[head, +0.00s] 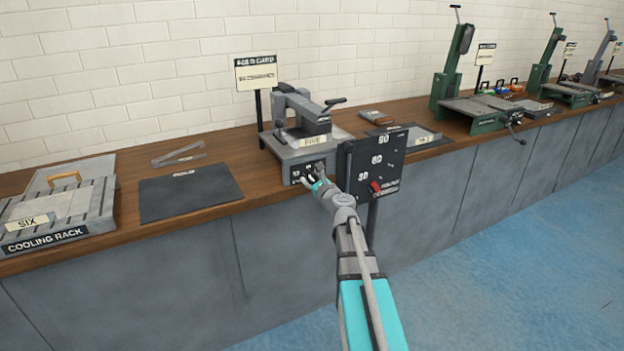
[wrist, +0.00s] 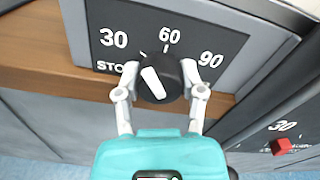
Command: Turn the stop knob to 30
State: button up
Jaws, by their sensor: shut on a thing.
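The stop knob (wrist: 165,88) is round and black with a white pointer, on a dark panel (wrist: 225,50) marked STOP, 30, 60 and 90. Its pointer leans up and left, roughly between the 30 and 60 marks; I cannot tell its exact setting. My gripper (wrist: 158,78) is shut on the knob, one finger on its left side and one on its right. In the head view my gripper (head: 314,182) reaches the front of the grey press (head: 302,120), and it largely hides the knob there.
A dark board (head: 395,158) with numbers and a red marker (head: 375,186) stands close to the right of my gripper. The marker is near 30 in the wrist view (wrist: 281,146). A cooling rack (head: 95,205) and dark mat (head: 190,193) lie left on the wooden counter.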

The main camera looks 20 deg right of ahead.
jog(key=shift+n, duration=0.3)
jog(key=o, duration=1.1)
jog(key=shift+o, duration=0.2)
jog(key=shift+s, duration=0.1)
jog(key=s, duration=1.1)
jog(key=shift+s+d, duration=0.2)
jog(key=shift+s, duration=0.15)
